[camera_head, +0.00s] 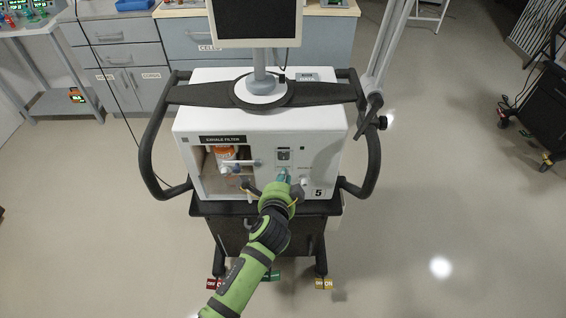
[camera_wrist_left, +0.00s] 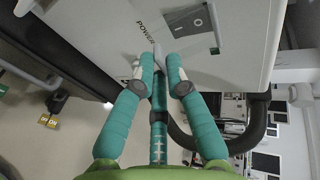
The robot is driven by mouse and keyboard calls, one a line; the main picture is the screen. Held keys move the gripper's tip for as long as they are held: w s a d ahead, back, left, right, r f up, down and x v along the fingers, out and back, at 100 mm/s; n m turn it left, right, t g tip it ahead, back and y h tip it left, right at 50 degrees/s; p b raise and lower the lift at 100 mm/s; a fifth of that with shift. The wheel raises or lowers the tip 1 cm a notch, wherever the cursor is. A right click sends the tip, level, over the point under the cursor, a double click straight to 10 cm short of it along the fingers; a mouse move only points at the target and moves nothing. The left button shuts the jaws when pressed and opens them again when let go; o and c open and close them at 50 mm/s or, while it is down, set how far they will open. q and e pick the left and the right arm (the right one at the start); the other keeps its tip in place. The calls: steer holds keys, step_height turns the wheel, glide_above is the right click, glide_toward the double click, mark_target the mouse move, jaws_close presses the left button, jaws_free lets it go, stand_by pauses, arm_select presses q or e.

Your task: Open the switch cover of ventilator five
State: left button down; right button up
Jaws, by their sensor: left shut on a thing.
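Ventilator five (camera_head: 258,95) is a white box on a black cart, with a "5" label at its lower right front. Its power switch (camera_head: 283,154) is on the front panel; it also shows in the left wrist view (camera_wrist_left: 196,19), beside the word POWER. My left gripper (camera_head: 284,178) is at the front panel, just below the switch. In the left wrist view, its teal fingers are shut on a small grey tab (camera_wrist_left: 158,54) by the POWER label. I cannot tell whether this tab belongs to the switch cover. My right gripper is not in view.
An exhale filter compartment (camera_head: 228,165) with an orange-topped container is left of my gripper. Black handles (camera_head: 372,150) curve around both sides of the ventilator. A monitor (camera_head: 256,22) stands on top.

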mark_target(283, 153)
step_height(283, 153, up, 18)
steer(key=p, duration=1.6)
arm_select(q)
steer(key=shift+w+r+n+g+b, duration=0.1)
steer(key=shift+r+n+g+b, duration=0.1)
steer(key=shift+r+g+b, duration=1.8)
steer(key=shift+w+r+n+g+b, duration=0.2)
steer(key=shift+r+g+b, duration=0.85)
steer(key=shift+g, duration=1.8)
steer(key=shift+w+r+n+g+b, duration=0.1)
steer(key=shift+r+n+g+b, duration=0.1)
steer(key=shift+r+g+b, duration=1.8)
arm_select(e)
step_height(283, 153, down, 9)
steer(key=shift+p, duration=0.45)
arm_select(q)
steer(key=shift+s+f+g, duration=0.1)
steer(key=shift+f+g, duration=0.45)
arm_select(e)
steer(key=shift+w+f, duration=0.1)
arm_select(q)
steer(key=c, duration=1.2)
jaws_free()
steer(key=shift+c, duration=0.2)
steer(key=shift+r, duration=0.15)
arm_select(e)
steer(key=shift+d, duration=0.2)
